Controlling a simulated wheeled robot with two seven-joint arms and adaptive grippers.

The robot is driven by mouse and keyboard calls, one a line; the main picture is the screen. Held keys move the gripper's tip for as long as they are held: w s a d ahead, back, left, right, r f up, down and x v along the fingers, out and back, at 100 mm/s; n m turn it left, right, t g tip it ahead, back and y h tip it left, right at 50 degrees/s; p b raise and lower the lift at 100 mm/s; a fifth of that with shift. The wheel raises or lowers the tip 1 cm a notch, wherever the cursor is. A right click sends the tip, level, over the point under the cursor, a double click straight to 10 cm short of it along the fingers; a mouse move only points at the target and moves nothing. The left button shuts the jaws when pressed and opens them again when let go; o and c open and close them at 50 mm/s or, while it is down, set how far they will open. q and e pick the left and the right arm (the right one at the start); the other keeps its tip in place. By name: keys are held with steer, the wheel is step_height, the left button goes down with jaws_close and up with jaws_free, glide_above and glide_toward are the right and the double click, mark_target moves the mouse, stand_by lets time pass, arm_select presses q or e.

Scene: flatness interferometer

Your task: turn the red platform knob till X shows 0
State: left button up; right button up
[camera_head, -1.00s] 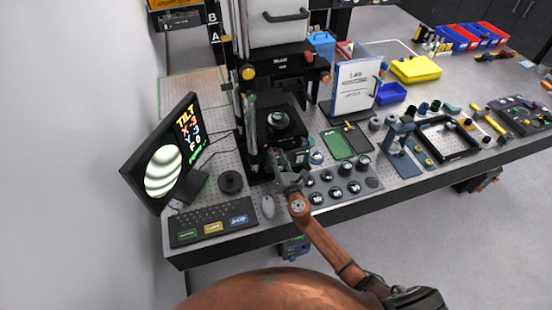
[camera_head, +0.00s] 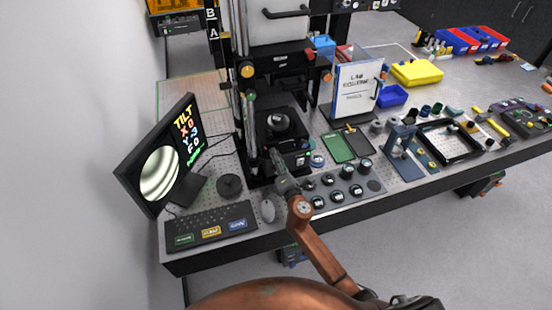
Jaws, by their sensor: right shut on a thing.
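The monitor (camera_head: 160,160) at the left shows a tilt readout beside a round striped fringe pattern. Its X line reads 0, the Y line appears to read -3 and the F line 0. My right gripper (camera_head: 277,162) reaches the front of the interferometer's black platform (camera_head: 285,138) and is shut there. The red platform knob is hidden behind the gripper's fingers, so I cannot see its surface. My left gripper is not in view.
A keyboard (camera_head: 205,229), mouse (camera_head: 268,210) and black puck (camera_head: 230,185) lie left of my right arm. Several round pieces in a grey tray (camera_head: 345,188) stand close to its right. A standing sign (camera_head: 356,90) and blue stand (camera_head: 402,143) are farther right.

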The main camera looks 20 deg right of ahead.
stand_by(0.4)
steer(key=o, duration=1.2)
steer(key=shift+c, duration=0.2)
steer(key=s, duration=1.2)
steer(key=shift+d, duration=0.2)
